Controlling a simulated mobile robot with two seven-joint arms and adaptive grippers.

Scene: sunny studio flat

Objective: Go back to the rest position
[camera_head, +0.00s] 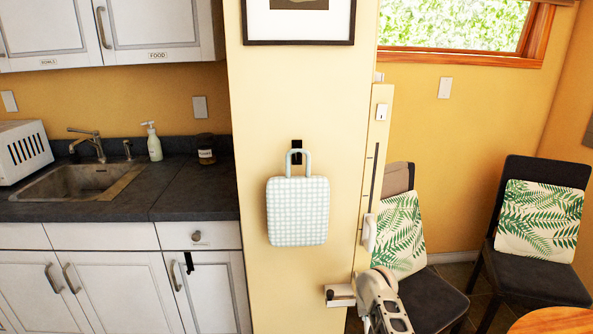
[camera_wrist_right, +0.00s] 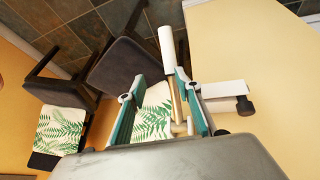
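My right gripper (camera_wrist_right: 155,88) shows in the right wrist view with its two teal-padded fingers spread apart. A white cylinder on a thin tan rod (camera_wrist_right: 167,50) appears in the space between and beyond the fingers; I cannot tell whether they touch it. In the head view, part of my right arm and gripper (camera_head: 382,296) is at the lower centre right, close to the pillar's right edge. The fingertips are hard to make out there. My left gripper is not in view.
A checkered bag (camera_head: 297,212) hangs on the pillar (camera_head: 255,115). A white bar-shaped fitting (camera_head: 340,295) is beside my right gripper. Two dark chairs with leaf-print cushions (camera_head: 540,220) stand at the right, near a wooden table (camera_head: 555,322). A counter (camera_head: 180,190) with a sink is at left.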

